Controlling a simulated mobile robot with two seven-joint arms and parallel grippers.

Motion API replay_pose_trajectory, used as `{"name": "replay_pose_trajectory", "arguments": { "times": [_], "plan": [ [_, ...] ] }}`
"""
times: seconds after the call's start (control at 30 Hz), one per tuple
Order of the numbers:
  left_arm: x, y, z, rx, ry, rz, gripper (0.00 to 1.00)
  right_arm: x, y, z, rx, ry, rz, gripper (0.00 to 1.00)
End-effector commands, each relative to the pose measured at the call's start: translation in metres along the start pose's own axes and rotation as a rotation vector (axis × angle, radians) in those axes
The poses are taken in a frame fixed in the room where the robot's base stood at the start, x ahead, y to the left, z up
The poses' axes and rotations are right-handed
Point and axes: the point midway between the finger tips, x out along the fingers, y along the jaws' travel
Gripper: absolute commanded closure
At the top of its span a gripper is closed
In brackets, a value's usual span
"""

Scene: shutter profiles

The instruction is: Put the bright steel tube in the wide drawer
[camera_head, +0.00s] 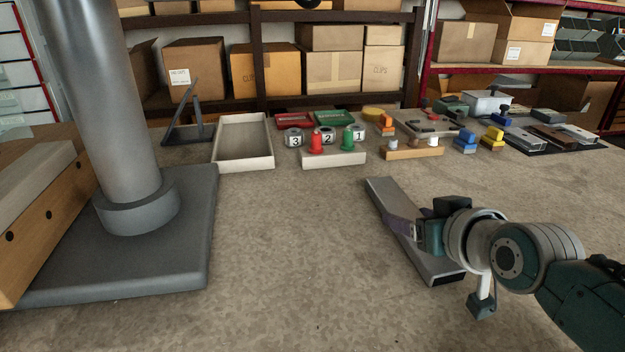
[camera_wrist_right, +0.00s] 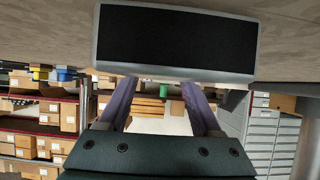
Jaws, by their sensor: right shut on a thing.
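My right gripper (camera_head: 408,230) is shut on a long, flat, rectangular steel tube (camera_head: 382,196) of grey metal. The tube slants over the grey-brown worktop, one end toward the back and its dark open end toward me; I cannot tell whether it touches the top. In the right wrist view the tube's bright-rimmed dark end (camera_wrist_right: 175,76) fills the upper middle, with the purple fingers (camera_wrist_right: 158,84) against it. Stacked grey drawers (camera_wrist_right: 272,128) show at the right of that view, all seemingly shut; I cannot tell which is the wide one. My left gripper is not in view.
An empty shallow tray (camera_head: 243,167) stands at the back left of centre. More profiles lie on a dark mat (camera_head: 535,151) at back right. A grey column base (camera_head: 180,255) occupies the left. The worktop's centre is clear.

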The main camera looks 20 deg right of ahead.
Motion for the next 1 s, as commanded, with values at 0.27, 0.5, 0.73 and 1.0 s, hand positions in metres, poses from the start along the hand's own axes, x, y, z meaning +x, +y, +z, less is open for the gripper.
{"name": "replay_pose_trajectory", "arguments": {
  "times": [0.27,0.5,0.73,1.0],
  "plan": [
    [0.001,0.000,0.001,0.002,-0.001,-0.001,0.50,0.001,0.000,-0.001,0.000,0.006,0.001,1.00],
    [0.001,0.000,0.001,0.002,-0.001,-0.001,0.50,0.001,0.000,0.001,0.000,0.001,0.000,0.13],
    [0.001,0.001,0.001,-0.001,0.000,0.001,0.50,0.001,0.000,0.001,0.000,0.000,0.000,0.04],
    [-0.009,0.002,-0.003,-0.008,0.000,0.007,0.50,-0.016,0.000,-0.002,0.000,-0.001,0.000,0.04]
  ]
}}
